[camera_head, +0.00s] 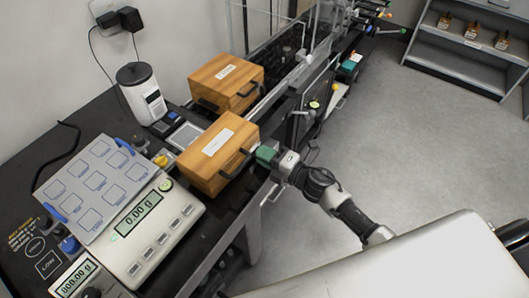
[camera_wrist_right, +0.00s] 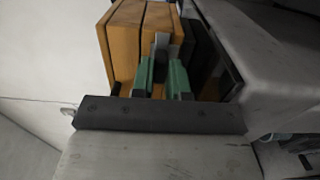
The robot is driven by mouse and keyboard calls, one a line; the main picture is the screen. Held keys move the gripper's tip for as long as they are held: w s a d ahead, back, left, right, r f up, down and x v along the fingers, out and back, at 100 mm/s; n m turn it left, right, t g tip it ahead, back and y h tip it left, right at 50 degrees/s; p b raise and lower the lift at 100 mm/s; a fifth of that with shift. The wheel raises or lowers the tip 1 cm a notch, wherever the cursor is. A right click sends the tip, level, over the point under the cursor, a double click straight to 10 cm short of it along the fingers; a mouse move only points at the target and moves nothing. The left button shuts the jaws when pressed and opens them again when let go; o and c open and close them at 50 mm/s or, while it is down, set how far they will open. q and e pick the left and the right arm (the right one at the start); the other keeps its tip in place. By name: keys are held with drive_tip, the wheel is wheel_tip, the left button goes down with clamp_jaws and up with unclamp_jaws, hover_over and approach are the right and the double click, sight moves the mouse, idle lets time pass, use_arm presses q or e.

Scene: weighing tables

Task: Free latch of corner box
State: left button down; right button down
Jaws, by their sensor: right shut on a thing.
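A wooden box (camera_head: 212,168) with a white label and dark handles sits on the black table near its front edge. My right gripper (camera_head: 266,154), with green fingers, is at the right end of this box. In the right wrist view, the green fingers (camera_wrist_right: 163,78) are shut on a small grey latch (camera_wrist_right: 161,44) on the side of the wooden box (camera_wrist_right: 126,40). The fingers hide part of the latch, and I cannot tell whether it is fastened. The box looks closed. My left gripper is not in view.
A second wooden box (camera_head: 222,75) stands behind. A scale reading 0.00 g (camera_head: 150,235) and a tilted grey panel (camera_head: 92,186) are left of the near box. A white grinder-like device (camera_head: 141,92) stands by the wall. The floor (camera_head: 420,130) to the right is clear.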

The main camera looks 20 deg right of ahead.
idle(0.6)
drive_tip(key=c, duration=1.1)
unclamp_jaws()
drive_tip(key=b+v, duration=0.1)
drive_tip(key=v, duration=1)
drive_tip(key=shift+b, duration=0.4)
drive_tip(key=shift+w, duration=0.1)
